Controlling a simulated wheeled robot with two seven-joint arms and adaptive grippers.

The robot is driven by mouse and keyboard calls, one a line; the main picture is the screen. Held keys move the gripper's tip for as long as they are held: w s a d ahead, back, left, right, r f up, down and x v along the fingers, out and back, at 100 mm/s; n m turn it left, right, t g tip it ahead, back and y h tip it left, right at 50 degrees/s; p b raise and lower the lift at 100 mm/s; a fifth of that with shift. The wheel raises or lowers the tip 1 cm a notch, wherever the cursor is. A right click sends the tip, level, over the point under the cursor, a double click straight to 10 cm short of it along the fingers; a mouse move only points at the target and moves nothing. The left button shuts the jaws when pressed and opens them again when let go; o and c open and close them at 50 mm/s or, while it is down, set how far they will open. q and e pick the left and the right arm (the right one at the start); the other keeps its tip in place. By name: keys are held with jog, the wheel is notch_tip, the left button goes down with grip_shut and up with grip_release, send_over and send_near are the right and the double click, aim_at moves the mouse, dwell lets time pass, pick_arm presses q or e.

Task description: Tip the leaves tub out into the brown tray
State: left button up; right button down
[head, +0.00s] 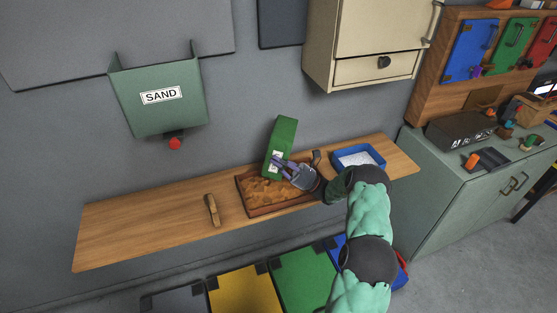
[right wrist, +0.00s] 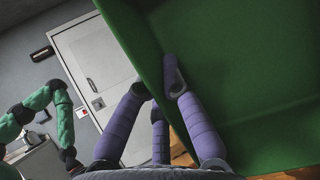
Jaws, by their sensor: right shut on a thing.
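The green tub (head: 284,138) is held tilted above the back part of the brown tray (head: 268,212). A pale label shows low on the tub. My right gripper (head: 277,163) is shut on the tub's wall. In the right wrist view, the bare green tub (right wrist: 235,75) fills the right side, with purple fingers at its edge; no leaves show on the visible green surfaces. A brown, uneven layer covers the tray's floor. Part of my left arm shows small in the right wrist view; its gripper (right wrist: 42,116) is too small to read.
The tray rests on a wooden shelf (head: 140,224). A blue tray of white grains (head: 358,158) stands to its right and a wooden brush-like tool (head: 212,210) to its left. A green SAND hopper (head: 160,98) hangs on the wall. Coloured bins (head: 243,291) stand below.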

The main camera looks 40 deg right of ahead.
aim_at(278, 152)
jog(key=g+h+p, duration=0.1)
jog(key=p, duration=0.1)
jog(key=r+g+h+p, duration=0.1)
jog(key=p, duration=0.2)
jog(key=g+h+p, duration=0.1)
jog(key=g+p, duration=0.1)
jog(key=shift+r+h+p, duration=0.3)
jog(key=shift+r+p, duration=0.05)
jog(key=shift+f+g+h+p, duration=0.15)
jog(key=shift+g+h+p, duration=0.25)
jog(key=shift+g+p, duration=0.1)
jog(key=g+h+p, duration=0.1)
jog(key=p, duration=0.2)
jog(key=r+g+h+p, duration=0.1)
jog(key=g+p, duration=0.1)
jog(key=p, duration=0.1)
jog(key=g+h+p, duration=0.1)
jog(key=p, duration=0.3)
jog(key=shift+r+g+h, duration=0.25)
jog(key=shift+g+h, duration=0.05)
jog(key=shift+h, duration=0.1)
jog(key=shift+f+g+h+p, duration=0.1)
jog(key=shift+g+h+p, duration=0.25)
jog(key=shift+p, duration=0.35)
jog(key=shift+r+g+h+p, duration=0.3)
jog(key=shift+g+h+p, duration=0.95)
jog(key=shift+p, duration=3.5)
jog(key=shift+r+g+h+p, duration=0.25)
jog(key=shift+g+h+p, duration=0.95)
jog(key=shift+p, duration=3.5)
